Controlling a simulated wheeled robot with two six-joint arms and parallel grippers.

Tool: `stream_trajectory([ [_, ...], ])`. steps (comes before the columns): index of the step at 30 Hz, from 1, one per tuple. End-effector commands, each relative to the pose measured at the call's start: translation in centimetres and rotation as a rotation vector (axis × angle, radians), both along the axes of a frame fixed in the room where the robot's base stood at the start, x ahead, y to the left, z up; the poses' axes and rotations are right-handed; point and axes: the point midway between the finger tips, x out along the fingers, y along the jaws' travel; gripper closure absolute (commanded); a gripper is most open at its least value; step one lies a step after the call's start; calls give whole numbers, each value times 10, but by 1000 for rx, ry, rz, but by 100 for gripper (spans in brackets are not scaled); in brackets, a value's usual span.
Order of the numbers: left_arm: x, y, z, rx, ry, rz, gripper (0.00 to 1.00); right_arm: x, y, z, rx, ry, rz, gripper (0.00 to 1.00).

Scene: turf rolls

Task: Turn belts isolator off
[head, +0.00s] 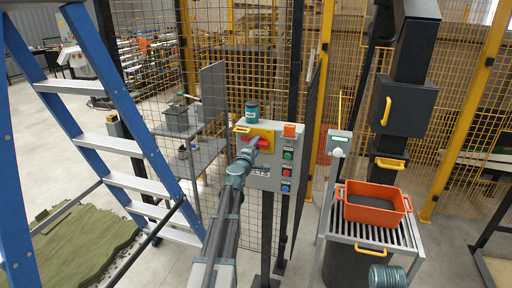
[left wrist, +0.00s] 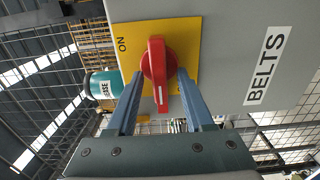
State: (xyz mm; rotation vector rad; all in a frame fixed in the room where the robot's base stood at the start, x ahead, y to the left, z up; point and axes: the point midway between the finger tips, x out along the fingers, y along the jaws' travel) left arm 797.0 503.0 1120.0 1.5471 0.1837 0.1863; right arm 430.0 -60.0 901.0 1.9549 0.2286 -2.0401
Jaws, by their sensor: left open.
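The grey control box (head: 284,176) carries a yellow plate with a red rotary handle (head: 264,142). In the left wrist view the red handle (left wrist: 158,62) sits on the yellow plate (left wrist: 187,40), beside the "BELTS" label (left wrist: 265,65). "ON" is printed at the plate's upper left; lettering at its lower right is mostly hidden by a finger. The handle's white mark points toward my gripper. My left gripper (left wrist: 159,80) is open, one finger on each side of the handle; I cannot tell if either touches it. My left gripper (head: 249,156) also shows before the box.
A teal tin (head: 251,111) stands on top of the box. Coloured buttons (head: 287,155) run down its right side. A blue stepladder (head: 105,120) is at left. An orange crate (head: 374,203) rests on a roller stand at right. Mesh fencing stands behind.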

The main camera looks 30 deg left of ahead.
Motion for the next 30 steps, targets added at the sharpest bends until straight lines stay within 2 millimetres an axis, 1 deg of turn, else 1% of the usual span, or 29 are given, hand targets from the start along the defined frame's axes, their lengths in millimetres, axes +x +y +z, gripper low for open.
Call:
stream_trajectory([
  [5, -1, 0, 0, 0, 0, 0, 48, 0, 0, 0, 0, 0, 0, 50],
  [8, -5, -2, 0, 1, 0, 0, 48, 0, 0, 0, 0, 0, 0, 50],
  [11, -15, -4, 0, 1, 0, 0, 48, 0, 0, 0, 0, 0, 0, 50],
  [14, -28, -8, 0, 1, 0, 0, 48, 0, 0, 0, 0, 0, 0, 50],
  [17, -47, -12, 0, 1, 0, 2, 48, 0, 0, 0, 0, 0, 0, 50],
  [24, -99, -25, 0, 0, 0, 1, 48, 0, 0, 0, 0, 0, 0, 50],
  [27, -118, -29, 0, 0, 0, 2, 48, 0, 0, 0, 0, 0, 0, 50],
  [30, -130, -32, 0, 0, 0, 0, 48, 0, 0, 0, 0, 0, 0, 50],
])
